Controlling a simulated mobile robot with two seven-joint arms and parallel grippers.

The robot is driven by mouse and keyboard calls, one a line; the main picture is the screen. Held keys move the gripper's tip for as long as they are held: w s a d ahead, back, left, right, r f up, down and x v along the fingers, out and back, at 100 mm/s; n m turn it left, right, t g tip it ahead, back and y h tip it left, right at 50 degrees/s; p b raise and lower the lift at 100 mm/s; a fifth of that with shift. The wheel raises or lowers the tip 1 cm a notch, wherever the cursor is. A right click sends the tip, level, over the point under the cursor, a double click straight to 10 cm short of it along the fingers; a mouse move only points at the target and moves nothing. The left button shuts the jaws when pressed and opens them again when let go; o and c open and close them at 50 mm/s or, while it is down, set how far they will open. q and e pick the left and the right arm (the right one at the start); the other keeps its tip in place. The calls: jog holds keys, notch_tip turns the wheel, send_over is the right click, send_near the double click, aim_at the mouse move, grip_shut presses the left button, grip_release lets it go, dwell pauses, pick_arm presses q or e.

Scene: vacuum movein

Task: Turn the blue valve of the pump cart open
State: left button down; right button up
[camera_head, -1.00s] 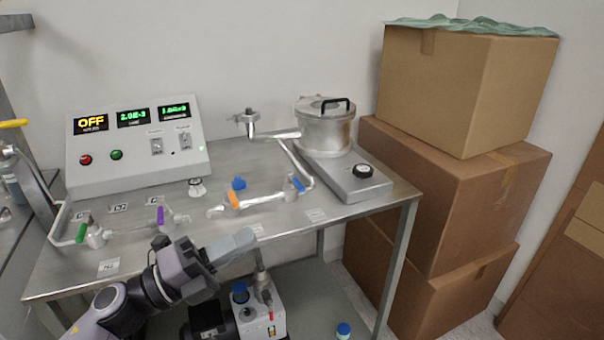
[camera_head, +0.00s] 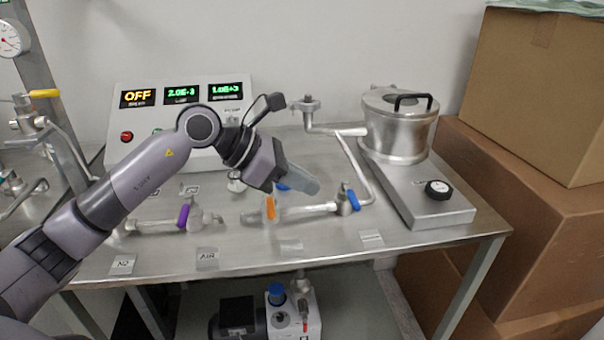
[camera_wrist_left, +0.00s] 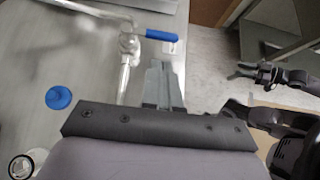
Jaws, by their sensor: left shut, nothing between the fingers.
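The blue valve handle (camera_head: 352,200) sits at the right end of a metal pipe line on the cart's steel top (camera_head: 440,238). It also shows in the left wrist view (camera_wrist_left: 162,35), on its metal fitting. My left gripper (camera_head: 308,184) is shut and empty, above the pipe, to the left of the blue handle and apart from it. Its grey fingers (camera_wrist_left: 160,85) point toward the handle in the wrist view. A blue round knob (camera_head: 283,186) is partly hidden behind the left gripper. My right gripper (camera_wrist_left: 250,73) shows small at the right of the wrist view; its jaw state is unclear.
An orange handle (camera_head: 270,206) and a purple handle (camera_head: 183,217) sit on the pipes to the left. A metal chamber (camera_head: 400,125) and black knob (camera_head: 437,189) stand right. The control box (camera_head: 205,115) is behind my arm. Cardboard boxes (camera_head: 545,215) stand at the right.

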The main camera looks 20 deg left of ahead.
aim_at(350, 196)
pick_arm(q)
jog(key=x, duration=0.6)
jog(key=shift+w+d+f+p, duration=0.1)
jog(key=shift+d+f+p, duration=0.05)
jog(key=shift+p, duration=0.2)
